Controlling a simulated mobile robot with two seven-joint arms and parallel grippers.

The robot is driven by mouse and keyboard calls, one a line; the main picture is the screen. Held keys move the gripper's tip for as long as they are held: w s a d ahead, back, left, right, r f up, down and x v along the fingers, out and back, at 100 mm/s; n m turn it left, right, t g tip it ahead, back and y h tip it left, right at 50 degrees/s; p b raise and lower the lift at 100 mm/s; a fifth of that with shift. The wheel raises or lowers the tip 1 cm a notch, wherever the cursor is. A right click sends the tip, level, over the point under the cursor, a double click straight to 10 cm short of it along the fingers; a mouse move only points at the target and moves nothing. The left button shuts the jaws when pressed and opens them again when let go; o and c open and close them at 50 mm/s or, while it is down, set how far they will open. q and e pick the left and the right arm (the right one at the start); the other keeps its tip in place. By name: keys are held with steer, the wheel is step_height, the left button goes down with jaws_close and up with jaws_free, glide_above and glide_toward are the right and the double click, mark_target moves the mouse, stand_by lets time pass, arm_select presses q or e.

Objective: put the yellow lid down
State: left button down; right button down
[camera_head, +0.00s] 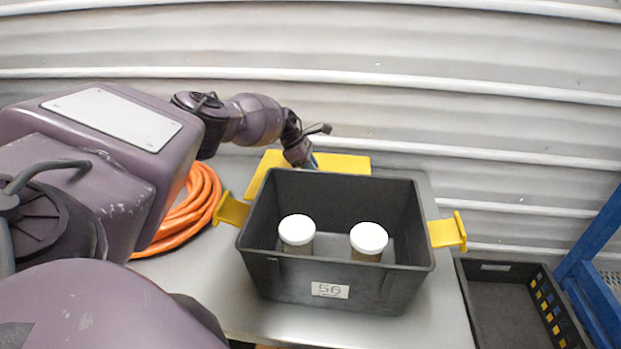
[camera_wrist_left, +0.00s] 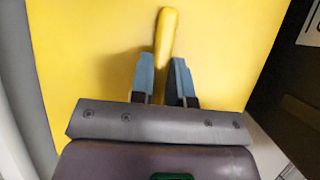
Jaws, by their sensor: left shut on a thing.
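The yellow lid (camera_head: 345,164) is a flat panel behind the dark grey box (camera_head: 335,283). The box hides its near part, and I cannot tell whether the lid touches the table. My left gripper (camera_head: 305,160) reaches over from the left to the lid. In the left wrist view the lid (camera_wrist_left: 85,60) fills most of the picture, and my left gripper (camera_wrist_left: 163,80) is shut on its raised yellow handle (camera_wrist_left: 166,38). My right gripper is not in view.
The open box has yellow side handles and holds two white-capped jars (camera_head: 297,231) (camera_head: 368,240). An orange coiled hose (camera_head: 190,207) lies left of it on the grey table (camera_head: 440,310). A black tray (camera_head: 508,305) and blue frame (camera_head: 592,245) stand at the right. A corrugated wall (camera_head: 400,60) is behind.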

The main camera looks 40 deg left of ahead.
arm_select(q)
step_height(320, 180, down, 3)
steer(key=shift+f+b, duration=0.1)
steer(key=shift+b, duration=0.35)
steer(key=shift+f, duration=0.25)
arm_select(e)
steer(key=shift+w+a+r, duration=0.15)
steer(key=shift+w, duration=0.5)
